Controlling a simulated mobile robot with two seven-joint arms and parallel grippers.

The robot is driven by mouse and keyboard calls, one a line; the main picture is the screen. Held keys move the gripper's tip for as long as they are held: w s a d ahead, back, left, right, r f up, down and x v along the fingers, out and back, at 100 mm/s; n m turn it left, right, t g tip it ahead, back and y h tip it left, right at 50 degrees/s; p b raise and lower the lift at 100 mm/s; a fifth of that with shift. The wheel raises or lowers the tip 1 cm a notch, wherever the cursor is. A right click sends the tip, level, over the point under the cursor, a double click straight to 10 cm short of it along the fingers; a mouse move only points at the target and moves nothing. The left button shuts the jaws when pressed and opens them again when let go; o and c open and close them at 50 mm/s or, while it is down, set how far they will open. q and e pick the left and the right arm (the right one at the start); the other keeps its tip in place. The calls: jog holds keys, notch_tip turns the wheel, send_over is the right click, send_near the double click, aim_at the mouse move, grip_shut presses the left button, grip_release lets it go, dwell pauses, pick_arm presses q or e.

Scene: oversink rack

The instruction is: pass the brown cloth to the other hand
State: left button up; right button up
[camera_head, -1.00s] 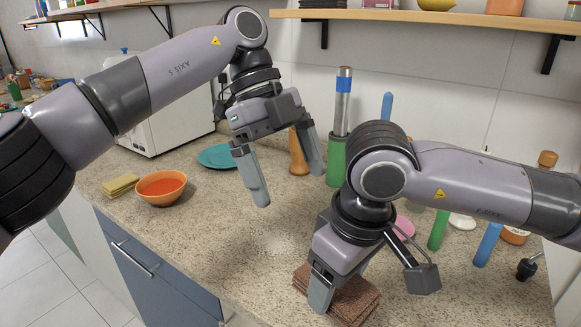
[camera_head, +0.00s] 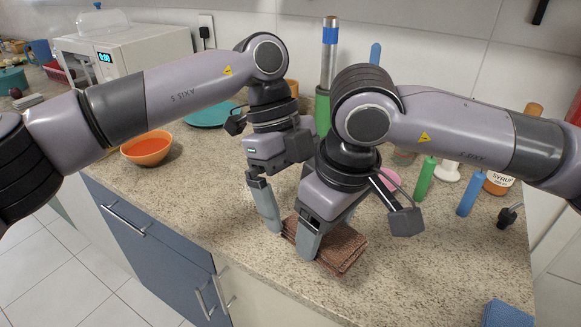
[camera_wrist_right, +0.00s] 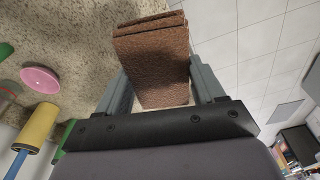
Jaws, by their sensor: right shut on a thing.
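The brown cloth (camera_head: 343,248) is a folded, layered pad at the counter's front, partly hidden by my right gripper in the head view. My right gripper (camera_head: 322,238) is shut on the brown cloth from above. In the right wrist view the cloth (camera_wrist_right: 155,60) sits between the two fingers of that gripper (camera_wrist_right: 162,85). My left gripper (camera_head: 282,215) is beside the cloth's left end, pointing down. One left finger shows at the outer side of its body, spread open; the other is mostly hidden behind my right wrist. I cannot tell whether it touches the cloth.
An orange bowl (camera_head: 146,149) and a teal plate (camera_head: 210,114) stand to the left. A blue cloth (camera_head: 506,314) lies at lower right. The counter's front edge is close.

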aim_at(335, 239)
pick_arm(q)
jog(key=shift+s+d+f, duration=0.1)
jog(key=shift+f, duration=0.25)
jog(key=c, duration=1.1)
pick_arm(e)
jog(key=o, duration=1.1)
jog(key=shift+r, duration=0.15)
jog(key=shift+r, duration=0.35)
jog(key=r, duration=0.3)
jog(key=s+r, duration=0.1)
jog(key=r, duration=0.3)
jog(key=d+r, duration=0.1)
jog(key=r, duration=0.3)
jog(key=shift+s, duration=0.2)
